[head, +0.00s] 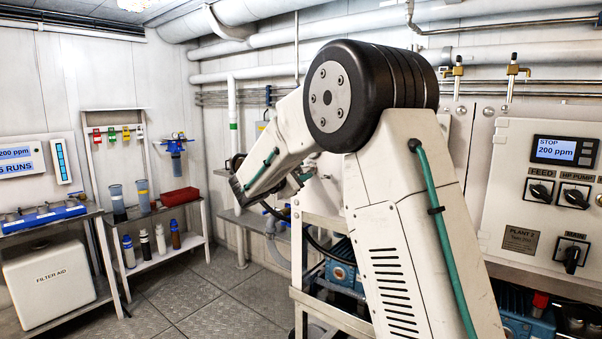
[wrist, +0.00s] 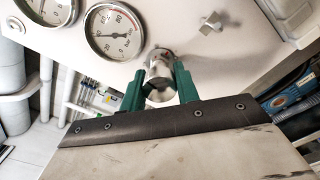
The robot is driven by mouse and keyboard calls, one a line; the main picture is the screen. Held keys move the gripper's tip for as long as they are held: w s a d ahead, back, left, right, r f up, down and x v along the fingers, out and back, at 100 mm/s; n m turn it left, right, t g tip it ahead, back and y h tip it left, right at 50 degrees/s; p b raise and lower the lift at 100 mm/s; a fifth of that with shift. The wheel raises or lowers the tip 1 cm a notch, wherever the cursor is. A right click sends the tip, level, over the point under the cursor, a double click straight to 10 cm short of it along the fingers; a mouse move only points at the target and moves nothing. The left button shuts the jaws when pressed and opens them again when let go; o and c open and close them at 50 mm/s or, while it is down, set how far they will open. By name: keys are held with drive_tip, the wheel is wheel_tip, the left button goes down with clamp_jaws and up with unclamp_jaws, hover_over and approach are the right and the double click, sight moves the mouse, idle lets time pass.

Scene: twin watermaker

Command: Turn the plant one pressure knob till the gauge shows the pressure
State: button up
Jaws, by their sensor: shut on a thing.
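In the wrist view my gripper (wrist: 164,66) has its two green fingers closed around a metallic round knob (wrist: 160,94) on a pale panel (wrist: 215,60). A round white-faced gauge (wrist: 115,32) with a dark needle is just up and left of the knob. Its exact reading is too small to tell. A second gauge (wrist: 38,8) is cut off at the top left edge. In the head view my arm hides the knob and the gauges, and the fingers cannot be made out.
A small metal fitting (wrist: 210,22) sits on the panel right of the knob. In the head view, a control cabinet (head: 520,215) with a display stands at right. Shelves with bottles (head: 145,243) stand at left. The plated floor (head: 215,295) between is clear.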

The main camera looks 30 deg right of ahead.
drive_tip(key=shift+m, duration=2.6)
drive_tip(key=o, duration=1)
drive_tip(key=v, duration=0.7)
drive_tip(key=shift+s+a, duration=0.1)
drive_tip(key=shift+a, duration=0.3)
